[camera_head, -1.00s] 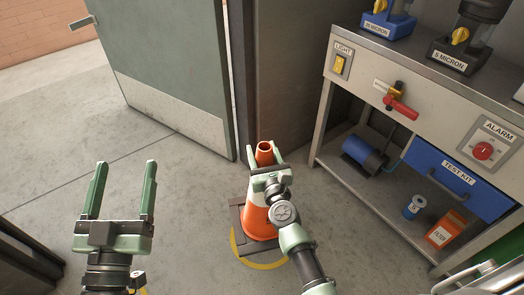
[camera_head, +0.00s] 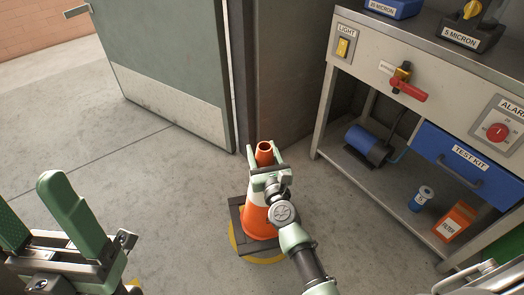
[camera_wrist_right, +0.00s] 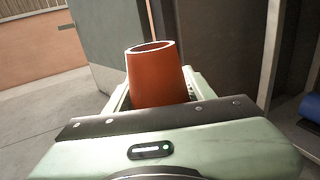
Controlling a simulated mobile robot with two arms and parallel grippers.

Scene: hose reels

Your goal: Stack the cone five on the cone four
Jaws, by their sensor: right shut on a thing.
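An orange traffic cone (camera_head: 257,222) with a white band and a dark square base stands upright over a yellow floor ring (camera_head: 283,259). Whether it is a single cone or a stack, and which number it bears, I cannot tell. My right gripper (camera_head: 264,153) is shut on the cone's upper part, with the hollow orange tip poking up between the fingers. In the right wrist view the cone's tip (camera_wrist_right: 156,75) rises between the jaws. My left gripper (camera_head: 30,200) is at the lower left, close to the camera, its two green fingers apart with nothing between them.
A steel bench (camera_head: 385,75) stands at the right, with a light switch, a red-handled valve, an alarm knob and a blue test kit drawer (camera_head: 465,165). A blue cylinder and an orange filter box (camera_head: 455,221) sit on its lower shelf. A grey door (camera_head: 170,70) stands open behind.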

